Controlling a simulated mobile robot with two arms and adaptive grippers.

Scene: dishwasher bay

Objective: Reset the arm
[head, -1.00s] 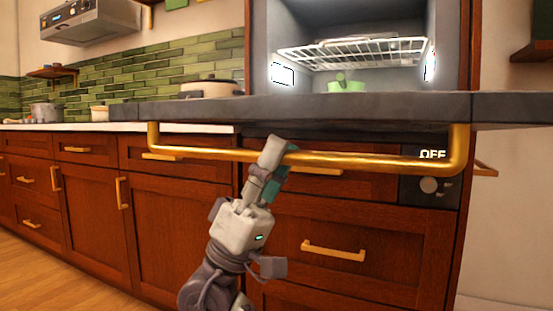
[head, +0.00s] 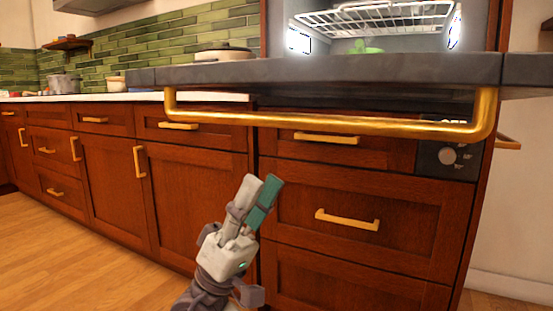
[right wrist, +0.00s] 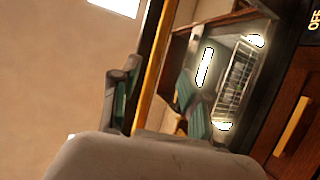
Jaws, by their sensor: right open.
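My right gripper (head: 258,190) is in the lower middle of the head view, below the long brass handle (head: 330,124) and clear of it. Its two fingers, with green pads, are apart and hold nothing. In the right wrist view its fingers (right wrist: 155,100) stand either side of the frame's middle, with the handle (right wrist: 150,75) showing beyond them. The handle belongs to the lowered grey door (head: 330,73) of the oven-like appliance. My left gripper is in neither view.
The open appliance holds a wire rack (head: 375,18) and a green item (head: 365,47). Wooden drawers (head: 345,195) with brass pulls fill the front below. The wooden floor (head: 60,245) is open at the left.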

